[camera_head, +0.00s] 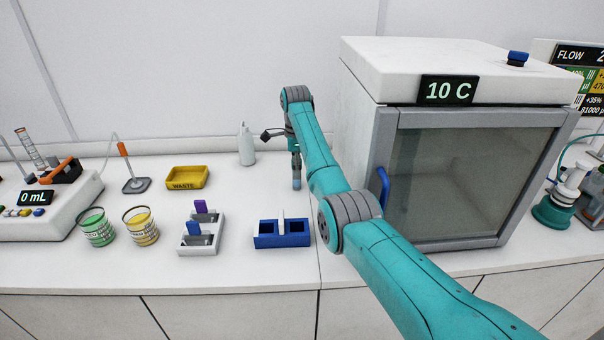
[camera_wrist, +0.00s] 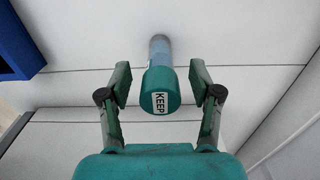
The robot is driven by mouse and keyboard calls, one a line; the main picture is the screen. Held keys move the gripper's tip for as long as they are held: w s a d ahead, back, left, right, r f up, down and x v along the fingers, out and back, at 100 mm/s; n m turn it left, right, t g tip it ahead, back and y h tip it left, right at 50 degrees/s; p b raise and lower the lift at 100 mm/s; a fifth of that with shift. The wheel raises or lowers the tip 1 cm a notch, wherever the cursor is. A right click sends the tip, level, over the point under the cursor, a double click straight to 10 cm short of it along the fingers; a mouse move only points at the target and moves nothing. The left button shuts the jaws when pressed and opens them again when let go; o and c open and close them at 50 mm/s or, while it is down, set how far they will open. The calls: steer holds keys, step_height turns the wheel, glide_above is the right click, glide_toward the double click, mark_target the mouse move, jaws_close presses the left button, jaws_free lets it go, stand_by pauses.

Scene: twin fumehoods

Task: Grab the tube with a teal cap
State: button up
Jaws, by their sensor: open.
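The tube with a teal cap (camera_wrist: 161,90) shows in the wrist view, its cap end toward the camera and its pale blue-grey body beyond. The cap carries a white label reading KEEP. My gripper (camera_wrist: 160,78) is open, with one finger on each side of the tube and a visible gap on both sides. In the head view my gripper (camera_head: 296,163) points down over the bench, left of the 10 C cabinet; the tube's details are too small to make out there.
A blue rack (camera_head: 283,240) stands near the gripper, and a white rack (camera_head: 188,247) with purple and blue items is farther left. The yellow waste tray (camera_head: 187,184), white bottle (camera_head: 246,150) and 10 C cabinet (camera_head: 385,200) surround this bench area.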

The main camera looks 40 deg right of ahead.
steer(key=shift+f, duration=0.2)
steer(key=c, duration=1.2)
steer(key=shift+r, duration=0.1)
